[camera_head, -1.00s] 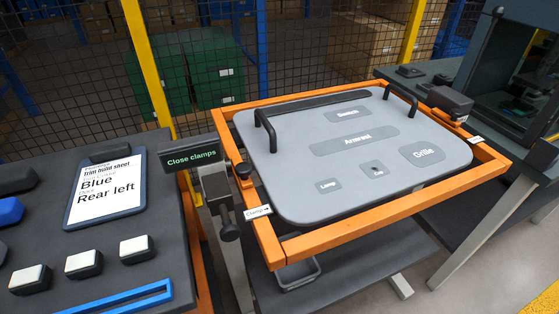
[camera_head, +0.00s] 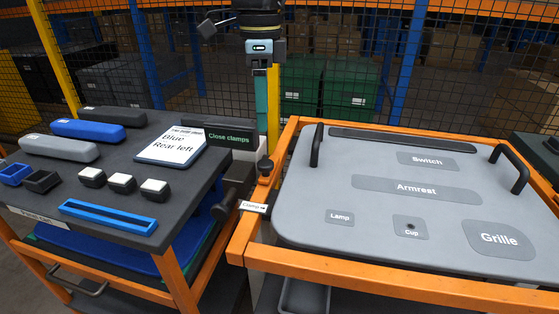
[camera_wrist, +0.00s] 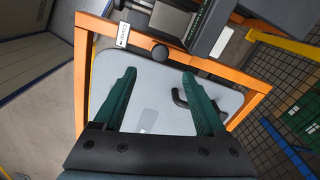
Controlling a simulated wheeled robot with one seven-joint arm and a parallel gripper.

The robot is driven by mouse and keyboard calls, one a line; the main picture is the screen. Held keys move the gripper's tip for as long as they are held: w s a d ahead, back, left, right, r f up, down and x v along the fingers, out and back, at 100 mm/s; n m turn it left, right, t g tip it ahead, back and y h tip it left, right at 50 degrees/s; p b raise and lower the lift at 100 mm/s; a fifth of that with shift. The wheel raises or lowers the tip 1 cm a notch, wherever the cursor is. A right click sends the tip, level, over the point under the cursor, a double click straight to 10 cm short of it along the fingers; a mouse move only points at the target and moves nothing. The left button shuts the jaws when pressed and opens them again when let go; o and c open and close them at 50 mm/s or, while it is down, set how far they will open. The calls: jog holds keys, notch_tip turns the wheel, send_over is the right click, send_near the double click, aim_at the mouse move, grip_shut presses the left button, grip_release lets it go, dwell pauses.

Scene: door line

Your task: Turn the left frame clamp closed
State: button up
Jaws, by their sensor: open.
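The left frame clamp has a dark knob (camera_head: 265,168) on the left rail of the orange frame (camera_head: 268,192), and a dark handle (camera_head: 222,211) sticks out to the left, off the rail. A white "Clamp" label (camera_head: 253,206) with an arrow sits beside it. The grey door panel (camera_head: 400,200) lies in the frame. My gripper (camera_head: 262,135) hangs pointing down beyond the clamp, its green fingers seen edge-on. In the wrist view my gripper (camera_wrist: 159,74) is open and empty, with the round clamp knob (camera_wrist: 160,52) just past the fingertips. I see no contact.
A "Close clamps" display (camera_head: 229,137) stands left of the clamp. The dark table (camera_head: 110,190) at the left holds a build sheet (camera_head: 170,148), blue and grey parts and white-topped blocks. Black handles (camera_head: 317,146) rise from the panel. Mesh fencing stands behind.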

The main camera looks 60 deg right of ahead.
aim_at(263, 163)
notch_tip(263, 163, down, 10)
jog(key=shift+w+f+p, duration=0.1)
jog(key=shift+f+p, duration=0.05)
jog(key=shift+p, duration=0.75)
grip_shut()
dwell(0.9)
